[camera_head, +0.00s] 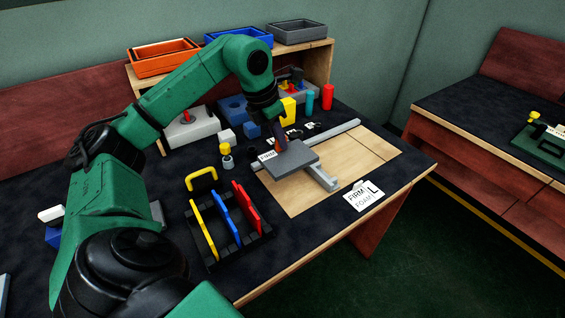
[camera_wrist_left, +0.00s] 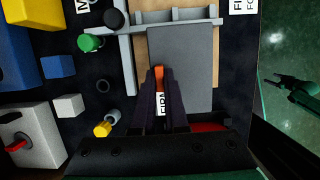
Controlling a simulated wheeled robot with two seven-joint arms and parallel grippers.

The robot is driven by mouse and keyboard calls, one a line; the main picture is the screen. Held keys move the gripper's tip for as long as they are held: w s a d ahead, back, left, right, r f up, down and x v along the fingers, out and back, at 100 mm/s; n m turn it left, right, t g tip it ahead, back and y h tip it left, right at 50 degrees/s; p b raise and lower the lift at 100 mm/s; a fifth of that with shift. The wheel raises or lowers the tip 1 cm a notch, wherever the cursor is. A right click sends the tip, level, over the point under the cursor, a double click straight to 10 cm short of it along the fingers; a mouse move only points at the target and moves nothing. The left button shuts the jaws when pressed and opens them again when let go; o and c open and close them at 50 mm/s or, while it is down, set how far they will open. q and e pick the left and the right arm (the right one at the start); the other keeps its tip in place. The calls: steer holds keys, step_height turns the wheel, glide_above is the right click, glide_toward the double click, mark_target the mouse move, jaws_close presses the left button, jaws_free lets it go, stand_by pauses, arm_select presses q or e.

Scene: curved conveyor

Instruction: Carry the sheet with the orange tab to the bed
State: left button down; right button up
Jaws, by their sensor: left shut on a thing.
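The flat grey sheet (camera_head: 291,160) has a small orange tab at its edge, seen in the left wrist view (camera_wrist_left: 158,75). My left gripper (camera_head: 281,143) is shut on that tab edge; its dark fingers (camera_wrist_left: 159,84) hide part of it. The sheet (camera_wrist_left: 183,58) lies roughly level over the left part of the wooden bed (camera_head: 367,155) and its grey rails (camera_head: 333,135). I cannot tell whether it touches them. My right gripper seems to show in the left wrist view (camera_wrist_left: 288,86), off the table over the floor; its jaws are too dark to judge.
A black rack (camera_head: 233,243) with yellow, blue and red upright pieces stands in front. A "FIRM FOAM L" card (camera_head: 364,196) lies at the bed's front edge. Blocks and cylinders crowd the back, below a shelf with an orange bin (camera_head: 163,58). The bed's right part is clear.

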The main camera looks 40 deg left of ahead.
mark_target(280, 162)
arm_select(q)
step_height(280, 162, down, 8)
steer(key=shift+w+f+b, duration=0.1)
steer(key=shift+f+b, duration=0.1)
steer(key=shift+b, duration=0.35)
steer(key=shift+w+f, duration=0.1)
steer(key=shift+f, duration=0.15)
steer(key=c, duration=0.9)
jaws_free()
steer(key=shift+c, duration=0.2)
arm_select(e)
steer(key=shift+w+f, duration=0.7)
steer(key=shift+f, duration=0.3)
arm_select(q)
steer(key=shift+r, duration=0.4)
steer(key=p+v, duration=0.1)
steer(key=v, duration=1)
steer(key=shift+s+r, duration=0.25)
steer(key=shift+r, duration=0.05)
arm_select(e)
steer(key=shift+r, duration=0.75)
